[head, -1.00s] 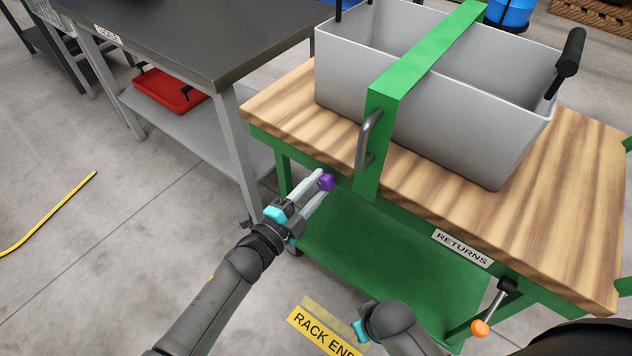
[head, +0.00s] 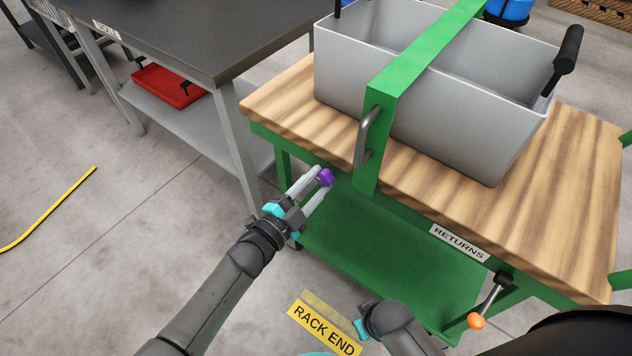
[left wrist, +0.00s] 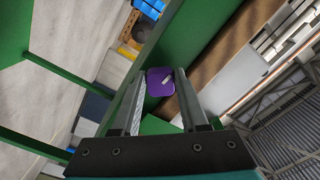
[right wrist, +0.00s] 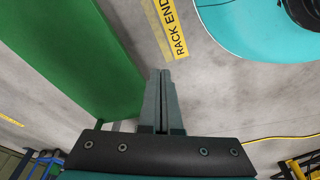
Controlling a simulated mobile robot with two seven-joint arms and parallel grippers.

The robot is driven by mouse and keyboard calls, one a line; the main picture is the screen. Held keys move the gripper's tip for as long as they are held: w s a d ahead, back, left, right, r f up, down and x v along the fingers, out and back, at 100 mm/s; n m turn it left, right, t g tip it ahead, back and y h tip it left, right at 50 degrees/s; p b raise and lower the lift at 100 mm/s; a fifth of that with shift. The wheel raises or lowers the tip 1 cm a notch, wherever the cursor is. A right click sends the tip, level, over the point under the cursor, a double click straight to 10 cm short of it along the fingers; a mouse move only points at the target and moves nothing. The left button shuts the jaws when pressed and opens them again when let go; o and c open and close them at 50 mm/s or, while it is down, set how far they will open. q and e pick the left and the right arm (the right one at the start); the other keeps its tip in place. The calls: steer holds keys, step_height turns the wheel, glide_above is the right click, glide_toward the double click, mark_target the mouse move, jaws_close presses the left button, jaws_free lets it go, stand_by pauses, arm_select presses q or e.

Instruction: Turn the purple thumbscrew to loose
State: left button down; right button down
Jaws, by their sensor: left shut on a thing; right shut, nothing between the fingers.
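The purple thumbscrew (head: 326,177) sits on the green front edge of the wood-topped cart, left of the green upright. My left gripper (head: 318,181) is shut on it, with one finger on each side of the knob. In the left wrist view the thumbscrew (left wrist: 160,82) shows between the fingertips, with a pale mark lying diagonally on its face. My right gripper (right wrist: 165,76) is shut and empty, pointing down beside a green surface.
A grey bin (head: 450,100) stands on the cart's wood top (head: 270,103), under a green bar with a metal handle (head: 367,137). An orange-knobbed lever (head: 477,321) sticks out at the lower right. A grey table (head: 170,40) stands left; floor in front is open.

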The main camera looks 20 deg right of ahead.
arm_select(q)
steer(key=shift+c, duration=2.2)
jaws_free()
steer(key=shift+s+a, duration=0.1)
steer(key=shift+s+a, duration=0.15)
steer(key=shift+a, duration=0.1)
steer(key=p+v, duration=0.4)
steer(key=v, duration=1)
steer(key=shift+s, duration=0.15)
arm_select(e)
steer(key=s+d+f, duration=0.4)
steer(key=s+f, duration=0.1)
steer(key=f, duration=0.1)
steer(key=shift+s+d+h, duration=0.3)
arm_select(q)
steer(key=shift+a, duration=0.1)
arm_select(e)
steer(key=shift+f, duration=0.1)
